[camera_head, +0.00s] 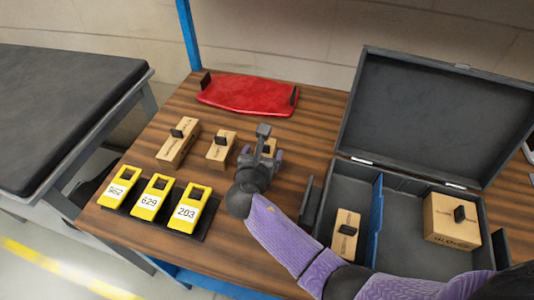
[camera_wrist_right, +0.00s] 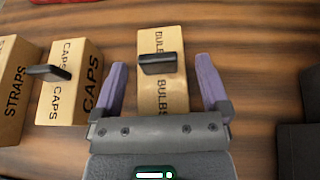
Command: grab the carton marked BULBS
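The BULBS carton (camera_wrist_right: 163,95) is a small tan box with a dark handle on top. It stands on the wooden table at the right end of a row of cartons. In the head view the carton (camera_head: 270,147) is mostly hidden behind my right gripper. My right gripper (camera_head: 262,154) is open. In the right wrist view its purple fingers (camera_wrist_right: 163,88) show on either side of the carton, with a gap at each side. I cannot tell how far the fingertips are above the table. My left gripper is not in view.
The CAPS carton (camera_head: 220,151) and STRAPS carton (camera_head: 178,143) stand to the left. Yellow numbered tags (camera_head: 151,198) sit in front, a red panel (camera_head: 246,95) behind. An open dark case (camera_head: 408,258) at right holds two cartons and a blue divider (camera_head: 375,222).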

